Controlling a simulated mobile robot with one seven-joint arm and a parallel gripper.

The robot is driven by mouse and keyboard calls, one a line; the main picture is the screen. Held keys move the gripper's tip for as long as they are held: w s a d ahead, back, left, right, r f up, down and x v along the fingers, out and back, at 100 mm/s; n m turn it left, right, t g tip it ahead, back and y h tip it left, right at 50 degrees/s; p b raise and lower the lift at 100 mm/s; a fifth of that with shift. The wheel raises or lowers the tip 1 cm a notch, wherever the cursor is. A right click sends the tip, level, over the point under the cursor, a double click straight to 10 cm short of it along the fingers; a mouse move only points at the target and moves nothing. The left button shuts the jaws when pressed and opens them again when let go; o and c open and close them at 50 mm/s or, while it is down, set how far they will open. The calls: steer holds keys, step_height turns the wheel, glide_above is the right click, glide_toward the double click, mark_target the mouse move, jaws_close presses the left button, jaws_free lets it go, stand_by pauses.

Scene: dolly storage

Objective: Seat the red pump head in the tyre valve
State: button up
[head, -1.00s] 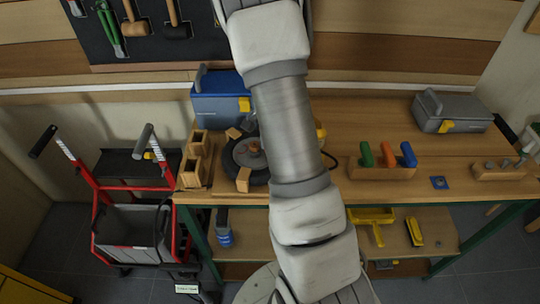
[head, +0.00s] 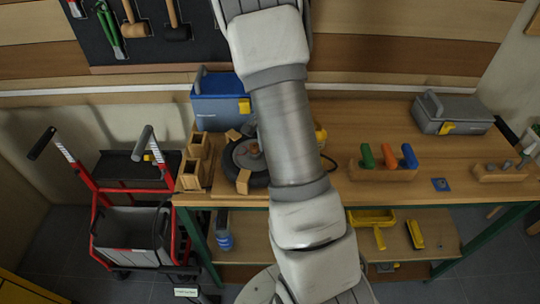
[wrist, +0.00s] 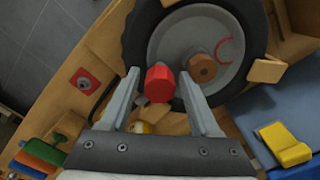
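The red pump head (wrist: 159,84) shows in the wrist view between the fingers of my gripper (wrist: 160,74), in front of the wheel. A gap shows on both sides of it, so the fingers look open around or just short of it. The tyre (wrist: 139,36) and its grey rim (wrist: 180,35) lie behind it, with a brown hub (wrist: 202,68) to its right and a red arc on the rim. I cannot make out the valve; the pump head may hide it. In the head view the tyre (head: 232,158) lies on the bench, partly covered by my arm, which hides the gripper.
Wooden blocks (head: 192,175) and a blue toolbox (head: 222,106) stand close to the tyre. Right of my arm are a rack of coloured handles (head: 384,174), a blue tile (head: 440,184) and a grey toolbox (head: 452,115). A red tile (wrist: 84,82) lies left in the wrist view.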

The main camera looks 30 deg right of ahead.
steer(key=shift+o, duration=0.4)
steer(key=shift+r, duration=0.1)
steer(key=shift+w+r, duration=0.1)
steer(key=shift+r, duration=0.15)
step_height(320, 180, up, 17)
steer(key=shift+f, duration=0.15)
steer(key=shift+a, duration=0.1)
steer(key=s+a+r+n+t, duration=0.2)
steer(key=s+a+r+n, duration=0.2)
steer(key=s+a+n, duration=0.3)
steer(key=s+a+r+n+t, duration=0.3)
steer(key=s+a+r+n, duration=0.1)
steer(key=s+a+n, duration=0.4)
steer(key=s+a, duration=0.2)
steer(key=s, duration=0.2)
steer(key=shift+s+a+r+t, duration=0.15)
steer(key=shift+t, duration=0.15)
